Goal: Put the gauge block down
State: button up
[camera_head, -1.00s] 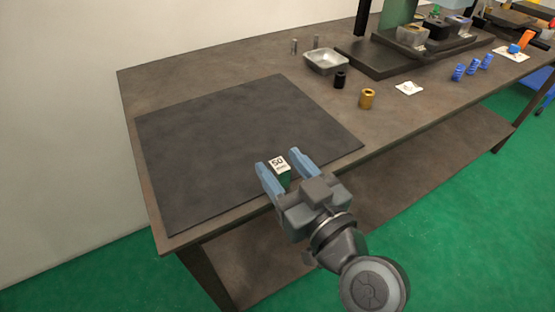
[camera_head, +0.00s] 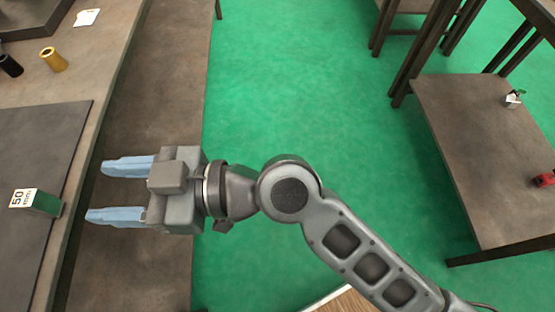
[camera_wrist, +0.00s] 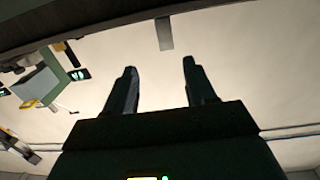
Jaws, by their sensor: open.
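The gauge block (camera_head: 47,204), green with a white top face marked "50", stands on the dark mat (camera_head: 42,135) near the mat's right edge in the head view. My gripper (camera_head: 105,191) is open and empty, with its two blue-grey fingers pointing left toward the block. The fingertips are to the right of the block and apart from it. In the wrist view my gripper (camera_wrist: 160,82) also shows open, with nothing between its fingers; the block is not seen there.
A brass cylinder (camera_head: 54,59) and a black cylinder (camera_head: 10,65) stand on the workbench beyond the mat. A white card (camera_head: 86,18) lies farther back. A second table (camera_head: 480,150) stands at the right. Open green floor (camera_head: 300,90) lies between.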

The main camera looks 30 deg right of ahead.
jog(key=s+d+f+m+t+h, duration=0.2)
jog(key=s+d+f+m+h, duration=0.15)
jog(key=d, duration=0.35)
jog(key=s+d+f+m+t+h, duration=0.2)
jog(key=d+f+m+h, duration=0.15)
jog(key=d, duration=0.35)
jog(key=s+d+f+m+t+h, duration=0.2)
jog(key=s+d+f+h, duration=0.15)
jog(key=d, duration=0.45)
jog(key=s+d+r+m+h, duration=0.2)
jog(key=s+d+r, duration=0.1)
jog(key=s, duration=0.4)
jog(key=s+d+r+m+t+h, duration=0.1)
jog(key=s+d+r+h, duration=0.2)
jog(key=s+d, duration=0.3)
jog(key=shift+s+m+h, duration=0.35)
jog(key=shift+s+m, duration=0.05)
jog(key=shift+s, duration=0.55)
